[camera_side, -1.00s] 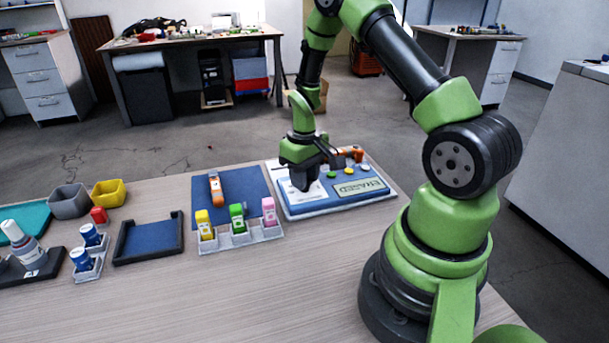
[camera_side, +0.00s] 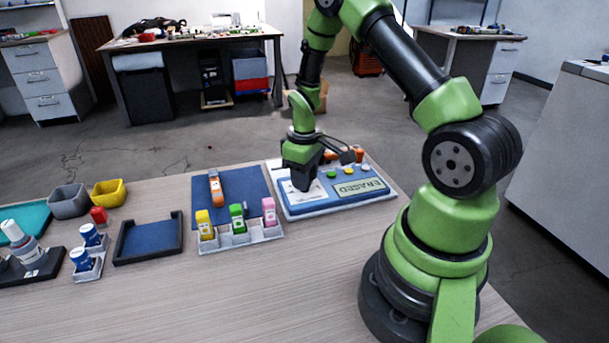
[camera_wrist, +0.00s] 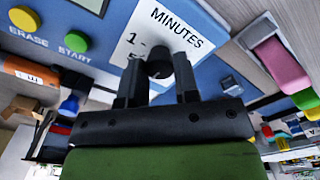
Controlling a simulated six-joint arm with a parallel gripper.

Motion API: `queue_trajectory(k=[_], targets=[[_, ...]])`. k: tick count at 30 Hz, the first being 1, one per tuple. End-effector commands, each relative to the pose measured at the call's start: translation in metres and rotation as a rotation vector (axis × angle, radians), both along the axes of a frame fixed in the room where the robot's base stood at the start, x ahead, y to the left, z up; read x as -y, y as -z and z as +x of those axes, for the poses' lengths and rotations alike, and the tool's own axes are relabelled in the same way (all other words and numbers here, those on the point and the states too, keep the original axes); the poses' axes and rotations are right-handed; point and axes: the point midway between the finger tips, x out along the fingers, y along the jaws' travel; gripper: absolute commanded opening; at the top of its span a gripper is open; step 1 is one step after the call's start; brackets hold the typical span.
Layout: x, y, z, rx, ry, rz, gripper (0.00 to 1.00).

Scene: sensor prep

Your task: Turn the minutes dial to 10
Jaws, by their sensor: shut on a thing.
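The minutes dial (camera_wrist: 159,62) is a dark round knob on a white plate marked MINUTES (camera_wrist: 180,24) in the wrist view. My gripper (camera_wrist: 159,84) is shut on the dial, with one finger on each side of it. The numbers on the plate are mostly hidden behind the dial and fingers, so its setting cannot be read. In the side view my gripper (camera_side: 300,184) points down over the left part of the blue and white panel (camera_side: 335,205), and it hides the dial there.
The panel has a green START button (camera_wrist: 76,42), a yellow ERASE button (camera_wrist: 25,18) and a display reading ERASED (camera_side: 361,188). A rack (camera_side: 240,236) with yellow, green and pink items stands left of it. An orange item (camera_side: 216,190) lies on a blue mat (camera_side: 245,183).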

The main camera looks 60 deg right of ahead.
Motion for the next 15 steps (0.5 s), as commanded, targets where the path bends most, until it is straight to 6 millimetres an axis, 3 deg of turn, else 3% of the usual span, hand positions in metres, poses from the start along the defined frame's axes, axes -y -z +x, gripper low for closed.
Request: queue_trajectory(k=[2, 3, 5, 15], targets=[[-0.0004, -0.0004, -0.0008, -0.003, 0.003, 0.002, 0.05], [-0.0004, -0.0004, -0.0008, -0.003, 0.003, 0.002, 0.38], [-0.0003, -0.0004, -0.0007, -0.003, 0.003, 0.002, 0.52], [0.0001, -0.0028, 0.0000, 0.000, 0.002, 0.000, 0.55]])
